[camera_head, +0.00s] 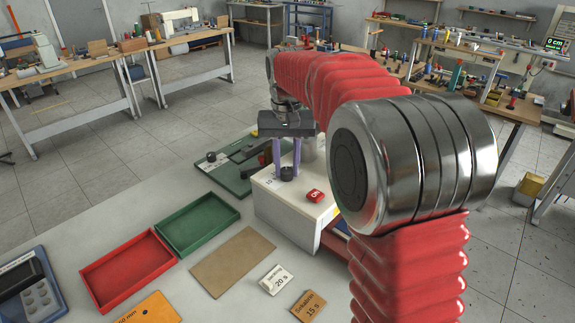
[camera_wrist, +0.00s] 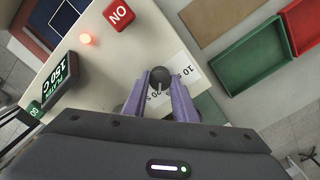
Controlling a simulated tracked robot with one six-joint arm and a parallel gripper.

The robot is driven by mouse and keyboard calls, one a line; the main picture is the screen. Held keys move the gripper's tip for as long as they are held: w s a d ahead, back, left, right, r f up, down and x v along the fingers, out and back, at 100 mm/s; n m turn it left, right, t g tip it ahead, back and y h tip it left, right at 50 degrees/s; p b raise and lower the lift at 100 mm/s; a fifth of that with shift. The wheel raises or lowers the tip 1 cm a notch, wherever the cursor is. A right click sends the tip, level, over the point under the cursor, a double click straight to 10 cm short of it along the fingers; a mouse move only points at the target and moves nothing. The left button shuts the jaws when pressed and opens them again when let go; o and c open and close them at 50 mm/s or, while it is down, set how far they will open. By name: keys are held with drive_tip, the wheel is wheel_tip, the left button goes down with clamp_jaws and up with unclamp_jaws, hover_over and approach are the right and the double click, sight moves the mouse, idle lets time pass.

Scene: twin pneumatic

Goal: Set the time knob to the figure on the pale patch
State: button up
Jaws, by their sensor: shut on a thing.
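The time knob (camera_wrist: 160,76) is a small dark round knob on the pale top of a machine. My gripper (camera_wrist: 165,80) has its purple fingers closed on it from both sides. In the head view my gripper (camera_head: 286,168) reaches down to the knob (camera_head: 287,174). A white scale plate (camera_wrist: 183,75) beside the knob reads "10 s" and "20 s", partly hidden by the fingers. A light mark shows on the knob's near side; its exact setting is unclear. A pale patch (camera_head: 277,279) on the table reads "20 s", and a brown patch (camera_head: 308,306) reads "15 s".
The machine top (camera_head: 297,210) has a red button (camera_head: 315,195). The wrist view shows a lit red lamp (camera_wrist: 87,40) and a display (camera_wrist: 60,78) reading 150 C. Red (camera_head: 98,292) and green (camera_head: 187,250) trays and a brown mat (camera_head: 215,283) lie left of the machine.

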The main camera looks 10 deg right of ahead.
sight(286, 169)
drive_tip(key=m, duration=0.3)
drive_tip(key=shift+w+r+m, duration=0.1)
drive_tip(key=shift+w+m, duration=0.05)
drive_tip(key=shift+m, duration=0.15)
idle(0.4)
drive_tip(key=o, duration=1)
drive_tip(key=shift+o, duration=0.2)
wheel_tip(286, 169, up, 14)
drive_tip(key=shift+f, duration=0.25)
